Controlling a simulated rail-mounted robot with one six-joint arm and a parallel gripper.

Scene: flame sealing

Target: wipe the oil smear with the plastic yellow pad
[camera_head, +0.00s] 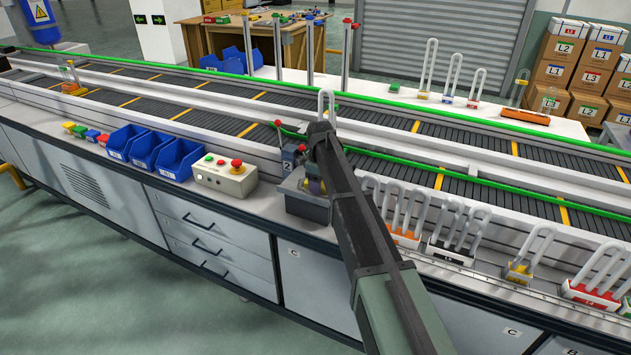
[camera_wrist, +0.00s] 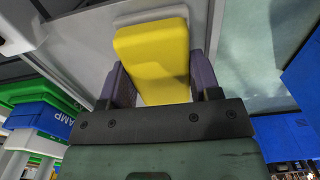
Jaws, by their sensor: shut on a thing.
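The yellow pad (camera_wrist: 152,52) fills the top middle of the wrist view, with a pale strip along its far edge. My gripper (camera_wrist: 160,80) is shut on it, one dark purple-grey finger on each side. In the head view my gripper (camera_head: 315,186) is low over the front worktop, beside or above a grey block. My arm hides most of the pad there. I cannot make out the oil smear in either view.
A control box with a red button (camera_head: 224,175) and blue bins (camera_head: 180,158) stand left of my gripper. Several white-looped items (camera_head: 400,238) stand to the right. The conveyor (camera_head: 230,125) with green rails runs behind. A blue and green stack (camera_wrist: 40,112) is at left in the wrist view.

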